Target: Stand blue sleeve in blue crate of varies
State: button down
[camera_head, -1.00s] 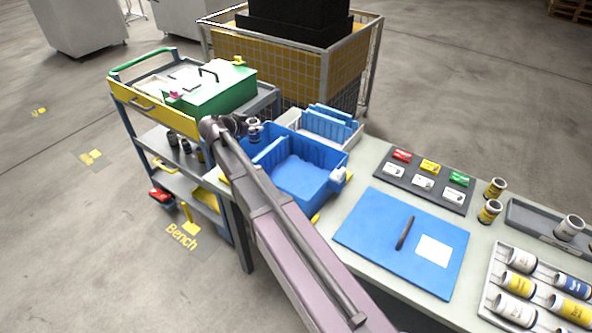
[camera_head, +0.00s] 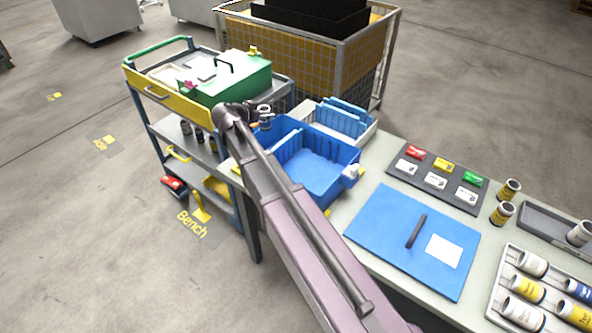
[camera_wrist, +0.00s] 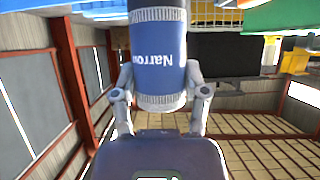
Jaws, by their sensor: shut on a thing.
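My gripper (camera_wrist: 160,100) is shut on the blue sleeve (camera_wrist: 157,55), a cylinder with grey knurled bands, a dark end and the word "Narrow" on its blue middle. Its upper part runs out of the wrist view. In the head view my gripper (camera_head: 262,114) is at the far left corner of the blue crate (camera_head: 338,188), largely hidden behind my arm. The sleeve is too small there to judge its tilt. The crate is open-topped, with an inner divider and a pale tag at its right corner. My arm covers part of its left side.
A cart (camera_head: 160,97) with a green box (camera_head: 232,82) stands left of the bench. A white bin with blue dividers (camera_head: 345,117) is behind the crate. A blue mat (camera_head: 385,225), a dark card board (camera_head: 437,188) and a tray of cylinders (camera_head: 510,262) lie to the right.

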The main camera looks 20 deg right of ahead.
aim_at(261, 129)
jog(key=shift+s+a+r, duration=0.1)
jog(key=shift+a+r, duration=0.15)
jog(key=shift+a, duration=0.1)
jog(key=shift+f, duration=0.2)
notch_tip(261, 129, down, 6)
jog(key=b, duration=0.6)
dwell(0.3)
jog(key=shift+f+b, duration=1.9)
jog(key=shift+b, duration=0.15)
jog(key=shift+f+b, duration=0.6)
jog(key=shift+c, duration=0.5)
grip_release()
